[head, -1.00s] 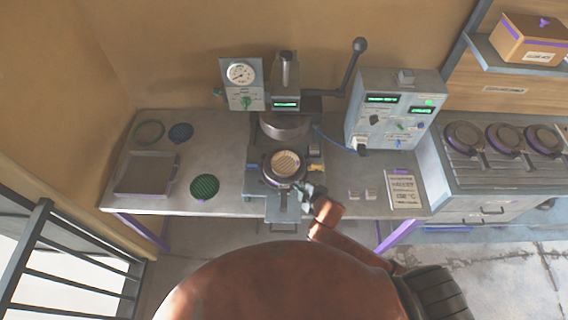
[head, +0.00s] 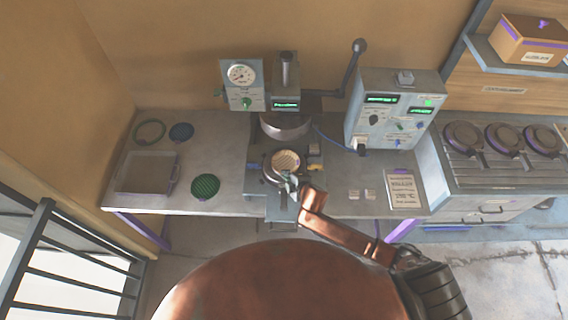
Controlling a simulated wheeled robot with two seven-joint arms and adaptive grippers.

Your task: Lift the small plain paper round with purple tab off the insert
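A pale tan round (head: 285,161) with line marks lies on the dark round insert (head: 268,173) at the front of the press. I take it for the paper round; no purple tab can be made out on it. My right gripper (head: 291,181) is at the front edge of the insert, just below the round in the picture. It is too small to tell whether it is open or shut, or whether it touches the round. My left gripper is not in view.
The press head (head: 286,125) stands behind the insert, with a long lever (head: 353,68) to its right. A control box (head: 385,110) and a printed card (head: 402,188) are on the right. A tray (head: 147,172) and a green disc (head: 205,186) are on the left.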

